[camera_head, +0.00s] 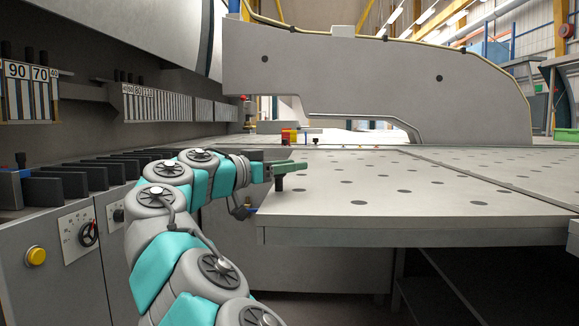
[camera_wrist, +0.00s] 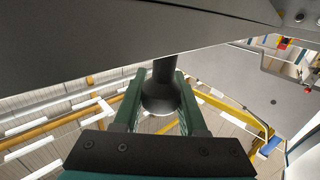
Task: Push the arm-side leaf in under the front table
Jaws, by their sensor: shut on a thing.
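The arm-side leaf (camera_head: 330,213) appears to be the flat grey plate with rows of dark holes, in the middle and right of the head view. A dark knob (camera_head: 278,184) stands at its left end; in the wrist view the knob (camera_wrist: 160,97) sits between two green fingers. My gripper (camera_head: 288,167) is shut on this knob, reaching in from the left just above the plate. In the wrist view my gripper (camera_wrist: 160,105) has a grey surface across the top. The border between leaf and front table is hard to tell.
A large grey machine arm (camera_head: 370,80) spans behind the plate. A control panel with a yellow button (camera_head: 36,256) and dark tool blocks (camera_head: 100,165) stand at the left. Small red and yellow parts (camera_head: 290,136) sit at the back. Open space shows under the plate.

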